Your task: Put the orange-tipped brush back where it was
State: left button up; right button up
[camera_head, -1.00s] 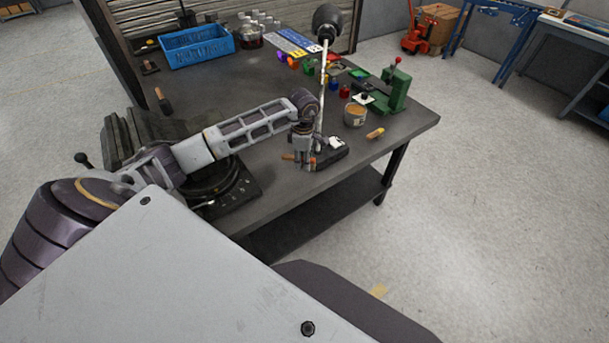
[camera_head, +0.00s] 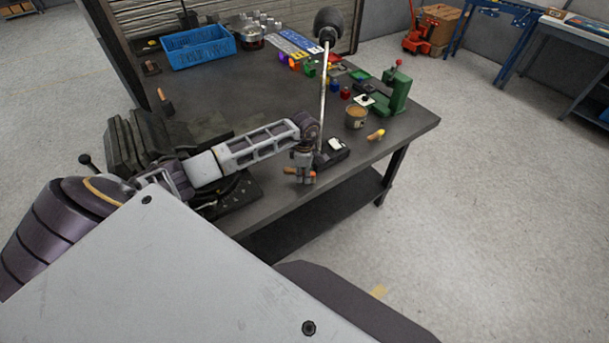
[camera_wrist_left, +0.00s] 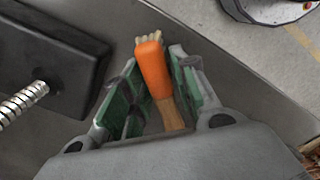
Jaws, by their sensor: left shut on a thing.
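My left gripper (camera_head: 302,176) is shut on the orange-tipped brush (camera_wrist_left: 154,70), near the workbench's front edge. In the left wrist view, the brush lies between the green-lined fingers. Its orange band and pale bristles point away from the palm, and its wooden handle runs back toward the palm. In the head view, the brush's wooden end (camera_head: 290,171) sticks out left of the fingers. Whether the brush touches the bench is unclear. My right gripper is not in view.
A lamp's black base (camera_head: 335,158) and thin pole stand just right of the gripper; the base also shows in the wrist view (camera_wrist_left: 45,65). A tan tub (camera_head: 355,117), a yellow-tipped piece (camera_head: 376,135) and a green press (camera_head: 397,90) are farther right. A blue crate (camera_head: 198,46) is at the back.

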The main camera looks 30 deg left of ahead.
pick_arm(q)
jog(key=shift+f, duration=0.6)
jog(key=shift+f, duration=0.15)
jog(key=o, duration=1)
notch_tip(320, 180, up, 12)
jog(key=shift+r+b, duration=0.15)
jog(key=shift+b, duration=0.5)
